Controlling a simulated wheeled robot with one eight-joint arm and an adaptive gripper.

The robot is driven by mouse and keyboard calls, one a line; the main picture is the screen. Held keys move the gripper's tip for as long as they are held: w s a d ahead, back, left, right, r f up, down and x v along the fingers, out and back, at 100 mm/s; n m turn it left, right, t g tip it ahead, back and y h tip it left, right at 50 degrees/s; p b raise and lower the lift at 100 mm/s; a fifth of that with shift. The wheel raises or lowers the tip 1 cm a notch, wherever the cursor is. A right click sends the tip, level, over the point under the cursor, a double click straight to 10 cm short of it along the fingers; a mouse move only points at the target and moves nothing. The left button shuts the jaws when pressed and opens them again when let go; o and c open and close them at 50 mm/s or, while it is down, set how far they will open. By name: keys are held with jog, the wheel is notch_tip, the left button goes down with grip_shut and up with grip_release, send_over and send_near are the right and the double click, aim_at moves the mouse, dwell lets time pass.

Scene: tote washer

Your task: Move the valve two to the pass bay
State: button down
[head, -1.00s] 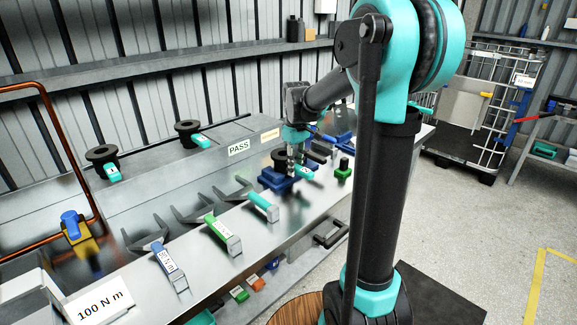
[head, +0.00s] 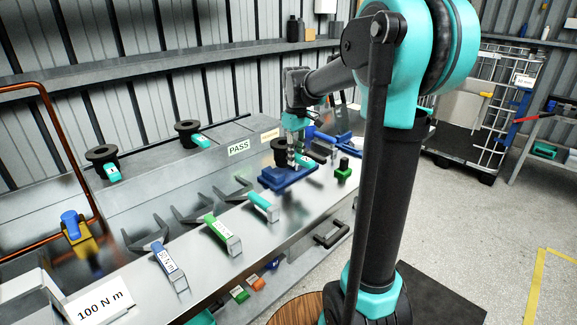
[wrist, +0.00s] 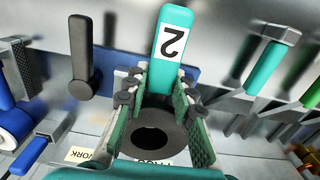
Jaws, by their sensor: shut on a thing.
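Valve two (wrist: 152,140) is a dark round body with a teal lever marked "2" (wrist: 172,45) in the wrist view. My gripper (wrist: 158,100) is shut on it, with green-padded fingers on both sides of the lever's base. In the head view, my gripper (head: 297,160) holds the valve above the blue fixture (head: 288,178) on the bench; the teal lever (head: 309,157) points right and the body is partly hidden by the fingers. The pass bay shows as a grey raised ledge with a "PASS" sign (head: 238,147), left of my gripper.
Two dark valves with teal levers, one at the far left (head: 102,157) and one nearer the sign (head: 188,131), stand on the ledge. Several torque wrenches, including a green one (head: 222,233), lie along the bench front. A green block (head: 343,171) stands right of the fixture.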

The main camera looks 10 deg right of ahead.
jog(key=shift+r, duration=1.35)
